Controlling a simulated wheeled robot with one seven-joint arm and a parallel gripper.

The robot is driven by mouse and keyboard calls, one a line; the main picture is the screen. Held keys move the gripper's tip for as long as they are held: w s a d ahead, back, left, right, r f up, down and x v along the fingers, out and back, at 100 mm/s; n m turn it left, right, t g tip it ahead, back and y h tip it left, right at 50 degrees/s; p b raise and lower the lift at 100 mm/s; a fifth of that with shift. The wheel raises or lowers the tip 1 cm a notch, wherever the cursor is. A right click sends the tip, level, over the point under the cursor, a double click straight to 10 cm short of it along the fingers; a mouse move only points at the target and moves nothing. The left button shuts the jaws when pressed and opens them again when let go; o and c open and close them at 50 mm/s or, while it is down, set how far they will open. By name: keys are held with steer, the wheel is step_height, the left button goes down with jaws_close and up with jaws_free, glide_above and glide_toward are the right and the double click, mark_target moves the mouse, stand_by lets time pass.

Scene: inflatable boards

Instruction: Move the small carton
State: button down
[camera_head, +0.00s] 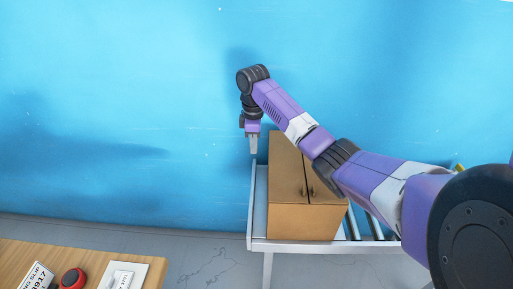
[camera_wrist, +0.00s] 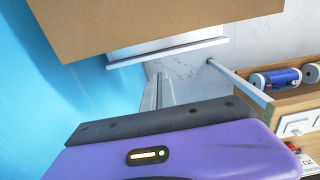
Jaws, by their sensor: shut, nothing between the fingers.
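A brown carton (camera_head: 305,217) stands on the left end of a roller conveyor (camera_head: 258,205) in the head view. Its top has a seam and two dark marks. No other carton shows clearly, so I cannot tell whether this is the small one. My gripper (camera_head: 253,152) points down just beyond the carton's far left corner, apart from it, with its fingers shut and empty. In the wrist view the carton (camera_wrist: 150,22) fills the top, and the shut fingers (camera_wrist: 158,78) stand below it in the picture.
In the wrist view a blue cylinder (camera_wrist: 276,79) lies on wood at the right. A blue wall (camera_head: 120,110) stands behind. My arm covers the conveyor's right part.

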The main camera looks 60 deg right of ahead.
steer(key=s+d+f+p, duration=0.1)
steer(key=s+f+p, duration=0.1)
steer(key=f, duration=0.5)
steer(key=shift+s+d+f, duration=0.25)
steer(key=shift+s+f, duration=0.15)
steer(key=shift+s, duration=0.45)
